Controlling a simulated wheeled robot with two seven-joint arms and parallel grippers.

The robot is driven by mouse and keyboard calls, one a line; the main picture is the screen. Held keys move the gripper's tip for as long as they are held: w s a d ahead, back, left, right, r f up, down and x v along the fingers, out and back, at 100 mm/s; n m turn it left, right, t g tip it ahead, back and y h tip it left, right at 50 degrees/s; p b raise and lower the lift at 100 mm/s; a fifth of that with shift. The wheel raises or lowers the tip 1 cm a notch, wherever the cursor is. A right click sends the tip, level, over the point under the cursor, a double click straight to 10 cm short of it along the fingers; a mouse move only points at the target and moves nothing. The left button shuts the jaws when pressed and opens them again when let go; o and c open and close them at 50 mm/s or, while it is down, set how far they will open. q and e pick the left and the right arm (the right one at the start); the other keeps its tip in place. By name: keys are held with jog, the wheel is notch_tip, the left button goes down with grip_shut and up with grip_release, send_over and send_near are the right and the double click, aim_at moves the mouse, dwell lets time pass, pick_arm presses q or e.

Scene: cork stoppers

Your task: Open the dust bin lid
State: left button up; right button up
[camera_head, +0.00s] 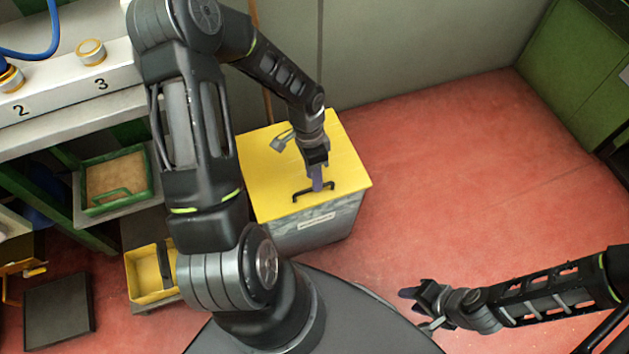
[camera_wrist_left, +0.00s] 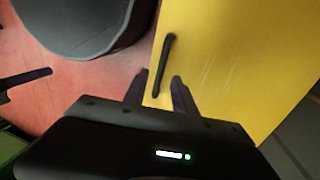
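The dust bin is a grey box (camera_head: 318,228) with a flat yellow lid (camera_head: 345,160), which lies closed on it. A black bar handle (camera_head: 326,190) sits near the lid's front edge; it also shows in the left wrist view (camera_wrist_left: 164,65). My left gripper (camera_head: 317,186) is over the lid, at the handle. In the left wrist view its two fingers (camera_wrist_left: 158,85) are apart, with the handle's near end between or just beyond their tips; contact cannot be told. My right gripper (camera_head: 412,305) is at the lower right, away from the bin, and its finger opening is unclear.
A green-edged tray (camera_head: 150,178) and a yellow bin (camera_head: 131,262) stand left of the dust bin. A bench with numbered positions (camera_head: 60,95) is at the upper left. A wall (camera_head: 400,50) is behind. Red floor (camera_head: 460,170) to the right is clear.

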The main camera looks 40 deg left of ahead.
pick_arm(q)
jog(key=shift+x, duration=1.05)
jog(key=shift+c, duration=0.2)
grip_shut()
dwell(0.4)
